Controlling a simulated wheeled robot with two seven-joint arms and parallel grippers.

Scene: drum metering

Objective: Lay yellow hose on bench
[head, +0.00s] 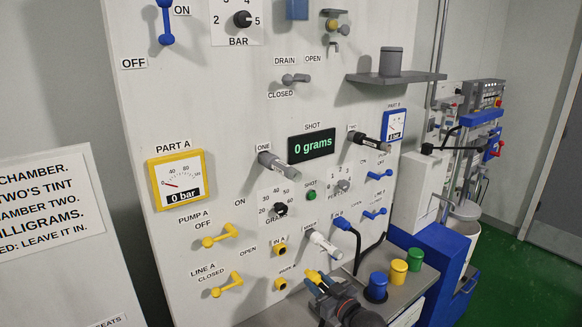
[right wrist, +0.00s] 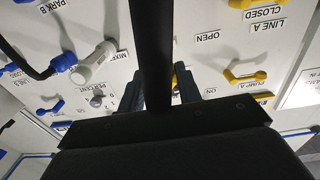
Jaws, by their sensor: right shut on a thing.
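My right gripper (head: 325,287) comes in from the bottom in the head view and is shut on the yellow hose (head: 314,275). The hose's yellow end shows at the fingertips, in front of the panel. In the right wrist view, a dark length that looks like the hose (right wrist: 152,50) runs down between the fingers; most of the rest is hidden. The grey bench (head: 420,284) lies below and to the right of the gripper. I cannot tell whether the hose touches it. My left gripper is out of view.
Blue (head: 376,287), yellow (head: 398,272) and green (head: 415,260) capped pieces stand on the bench. The blue-ended hose (head: 343,225) loops out from the panel above it. Yellow ports IN A (head: 281,249) and PARK A (head: 280,284) look empty. The white mixer (head: 324,244) sticks out nearby.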

